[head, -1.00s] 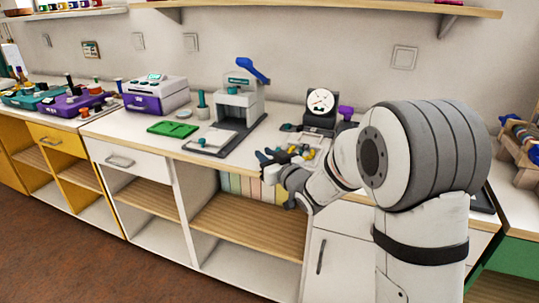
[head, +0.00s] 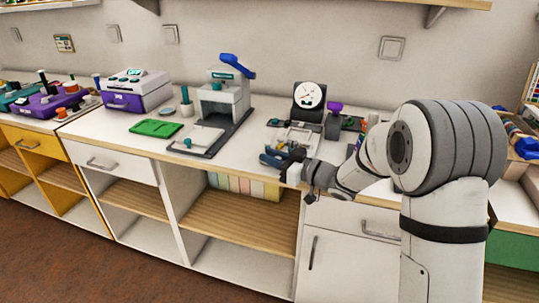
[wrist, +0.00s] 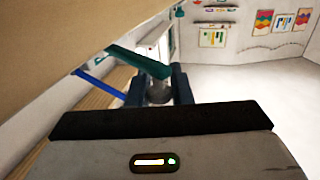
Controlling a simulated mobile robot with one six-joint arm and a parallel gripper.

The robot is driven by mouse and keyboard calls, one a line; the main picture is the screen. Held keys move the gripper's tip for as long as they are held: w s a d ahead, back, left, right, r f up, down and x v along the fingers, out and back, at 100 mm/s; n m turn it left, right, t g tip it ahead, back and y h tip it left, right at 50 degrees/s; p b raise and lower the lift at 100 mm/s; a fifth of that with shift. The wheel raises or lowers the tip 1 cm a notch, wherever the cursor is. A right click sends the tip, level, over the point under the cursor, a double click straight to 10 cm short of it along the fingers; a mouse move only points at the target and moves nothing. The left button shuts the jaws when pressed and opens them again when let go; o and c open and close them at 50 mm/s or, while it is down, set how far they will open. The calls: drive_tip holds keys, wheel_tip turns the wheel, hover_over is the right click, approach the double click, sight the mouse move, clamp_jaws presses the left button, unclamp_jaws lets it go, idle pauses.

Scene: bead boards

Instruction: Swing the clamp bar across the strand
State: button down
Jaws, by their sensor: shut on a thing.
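My gripper (head: 274,158) is at the front edge of the counter, in front of a small light board (head: 297,136). In the wrist view, its dark blue fingers (wrist: 160,88) are close together on a teal bar (wrist: 138,62), which looks like the clamp bar. In the head view the bar is too small to tell from the fingers. I cannot make out the strand in either view.
A dial gauge (head: 308,95) and a purple-topped post (head: 334,118) stand behind the board. A press with a blue lever (head: 226,95) stands left of it. A green tray (head: 156,128) and a purple-white machine (head: 136,90) are further left. Open shelves (head: 232,215) lie below.

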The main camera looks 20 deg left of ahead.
drive_tip(key=shift+a+r, duration=0.2)
drive_tip(key=c, duration=1.3)
unclamp_jaws()
drive_tip(key=shift+s+a+f, duration=0.1)
drive_tip(key=shift+p+v, duration=0.4)
drive_tip(key=shift+v, duration=3.5)
drive_tip(key=shift+c, duration=0.3)
